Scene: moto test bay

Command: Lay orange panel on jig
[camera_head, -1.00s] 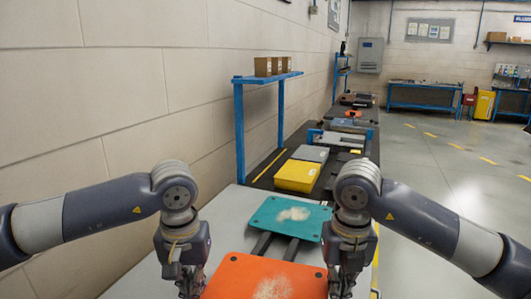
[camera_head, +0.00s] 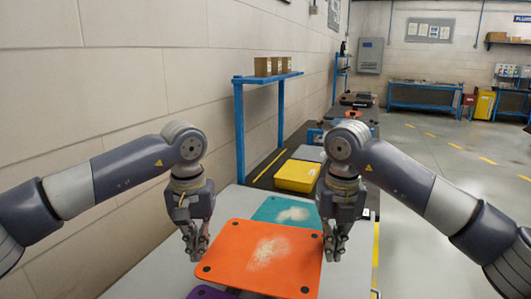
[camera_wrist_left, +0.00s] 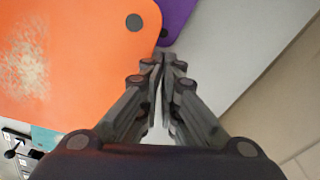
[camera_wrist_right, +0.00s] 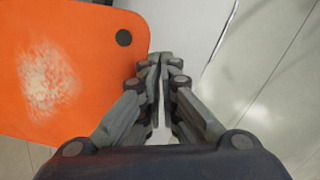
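The orange panel (camera_head: 225,250), flat with dark corner spots and a pale speckled patch, is held up level over the grey table between my two grippers. My left gripper (camera_head: 194,254) is closed at its left edge; my right gripper (camera_head: 335,254) is closed at its right edge. The panel also shows at the left of the left wrist view (camera_wrist_left: 75,45) and the right wrist view (camera_wrist_right: 90,80). The jig's dark bars are hidden under the panel. A teal panel (camera_head: 268,211) lies behind, partly covered by the orange one.
A purple panel (camera_head: 205,293) shows below the orange panel's near edge, and in the left wrist view (camera_wrist_left: 174,20). A yellow box (camera_head: 297,176) stands on the dark bench beyond. A blue shelf (camera_head: 268,77) with brown boxes stands by the left wall. The table's left part is bare.

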